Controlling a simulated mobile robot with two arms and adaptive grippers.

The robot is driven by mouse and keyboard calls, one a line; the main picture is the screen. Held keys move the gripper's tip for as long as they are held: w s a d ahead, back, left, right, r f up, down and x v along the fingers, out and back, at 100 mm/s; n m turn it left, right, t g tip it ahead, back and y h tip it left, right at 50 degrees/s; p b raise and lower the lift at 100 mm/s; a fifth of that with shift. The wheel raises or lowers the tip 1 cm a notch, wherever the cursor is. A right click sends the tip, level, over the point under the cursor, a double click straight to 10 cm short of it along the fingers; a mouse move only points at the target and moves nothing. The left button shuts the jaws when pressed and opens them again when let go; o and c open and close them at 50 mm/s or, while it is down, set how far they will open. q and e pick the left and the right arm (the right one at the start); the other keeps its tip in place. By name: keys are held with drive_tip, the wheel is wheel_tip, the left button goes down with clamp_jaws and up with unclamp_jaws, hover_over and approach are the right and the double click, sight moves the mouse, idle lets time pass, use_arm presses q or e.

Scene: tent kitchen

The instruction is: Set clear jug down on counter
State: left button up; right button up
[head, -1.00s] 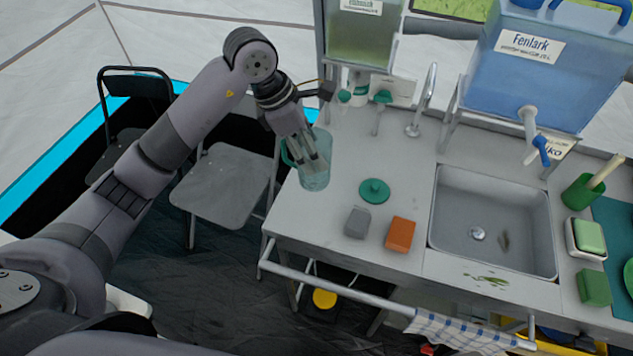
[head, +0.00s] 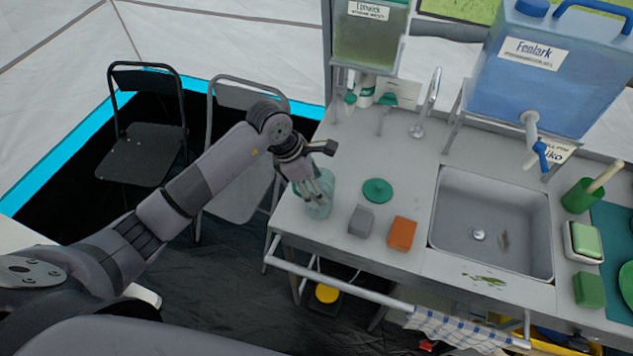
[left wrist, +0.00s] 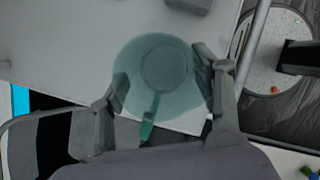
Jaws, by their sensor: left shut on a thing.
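The clear, teal-tinted jug (head: 320,207) is at the left end of the grey counter (head: 330,235), near its left edge. My left gripper (head: 312,187) comes down from the upper left and is shut on the jug. In the left wrist view I look down into the round jug (left wrist: 165,65), with its green handle pointing towards me. The left gripper's fingers (left wrist: 165,85) are on both sides of it. The jug's base is hard to see, so I cannot tell if it touches the counter. My right gripper is not in view.
A green lid (head: 377,190), a grey block (head: 361,221) and an orange block (head: 402,233) lie right of the jug. The sink (head: 490,215) is farther right. A blue water container (head: 530,70) stands behind it. Folding chairs (head: 140,125) stand left of the counter.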

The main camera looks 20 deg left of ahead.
use_arm(q)
drive_tip(key=shift+f, duration=0.1)
drive_tip(key=o, duration=1)
drive_tip(key=shift+c, duration=0.2)
drive_tip(key=o, duration=0.4)
drive_tip(key=b+v, duration=0.2)
drive_tip(key=v, duration=1)
drive_tip(key=shift+b, duration=0.4)
